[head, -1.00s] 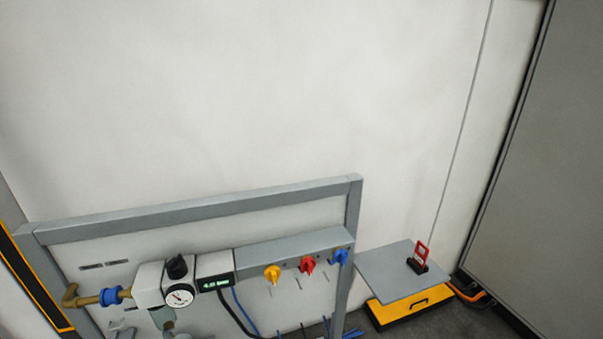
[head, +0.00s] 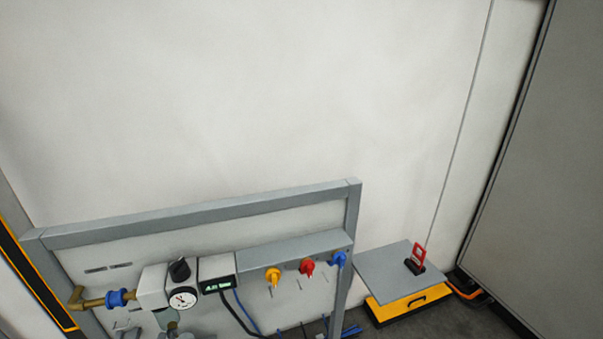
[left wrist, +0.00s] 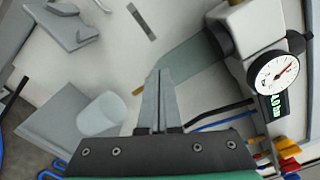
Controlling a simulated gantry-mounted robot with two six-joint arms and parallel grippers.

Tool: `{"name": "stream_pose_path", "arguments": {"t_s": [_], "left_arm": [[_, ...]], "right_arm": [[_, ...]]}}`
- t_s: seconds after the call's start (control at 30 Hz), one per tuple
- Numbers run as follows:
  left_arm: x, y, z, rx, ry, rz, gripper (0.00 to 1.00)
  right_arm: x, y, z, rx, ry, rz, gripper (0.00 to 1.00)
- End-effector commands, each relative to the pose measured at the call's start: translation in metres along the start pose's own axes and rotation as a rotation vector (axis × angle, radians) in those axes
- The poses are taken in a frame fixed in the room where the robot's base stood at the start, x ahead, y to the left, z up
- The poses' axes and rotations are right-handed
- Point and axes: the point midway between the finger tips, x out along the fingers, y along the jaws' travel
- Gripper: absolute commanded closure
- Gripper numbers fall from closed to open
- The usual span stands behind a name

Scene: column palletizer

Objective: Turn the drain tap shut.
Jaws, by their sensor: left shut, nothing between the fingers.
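My left gripper (left wrist: 157,74) is shut and empty in the left wrist view, its fingertips touching or just in front of the lower end of a translucent grey-green filter bowl (left wrist: 190,62). A small brass piece (left wrist: 138,92), probably the drain tap, shows at the bowl's end, just left of the fingers. The fingers hide part of this area, and I cannot tell whether they touch the tap or how far it is turned. In the head view the bowl (head: 168,317) is cut by the bottom edge, and the tap and both grippers are out of sight.
A pressure gauge (head: 183,298), black knob (head: 179,268) and digital display (head: 217,285) sit on the panel. Yellow (head: 273,277), red (head: 307,267) and blue (head: 339,259) handles are right of them. A translucent cup (left wrist: 102,114) stands on a grey shelf (left wrist: 55,125).

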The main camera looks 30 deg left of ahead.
Motion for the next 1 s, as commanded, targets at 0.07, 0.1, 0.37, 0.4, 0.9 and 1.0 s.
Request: {"name": "stream_pose_path", "arguments": {"t_s": [0.07, 0.1, 0.37, 0.4, 0.9, 1.0], "left_arm": [[0.0022, 0.0002, 0.0000, 0.000, 0.000, 0.000, 1.00], [0.0026, 0.0001, 0.0000, 0.000, 0.000, 0.000, 1.00], [0.0023, 0.0000, -0.0001, 0.000, 0.000, 0.000, 1.00], [0.0023, 0.0001, -0.0003, 0.000, 0.001, 0.000, 1.00], [0.0023, 0.0026, -0.0056, 0.000, 0.001, -0.001, 1.00], [0.0023, 0.0031, -0.0068, 0.000, 0.001, -0.001, 1.00]], "right_arm": [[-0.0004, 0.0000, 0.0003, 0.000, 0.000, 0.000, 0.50], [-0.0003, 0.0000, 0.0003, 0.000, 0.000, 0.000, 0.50], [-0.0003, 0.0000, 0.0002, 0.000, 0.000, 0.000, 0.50], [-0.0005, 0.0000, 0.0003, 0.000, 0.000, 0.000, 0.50], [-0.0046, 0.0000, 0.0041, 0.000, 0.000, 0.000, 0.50], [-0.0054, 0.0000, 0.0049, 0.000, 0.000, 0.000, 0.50]]}}
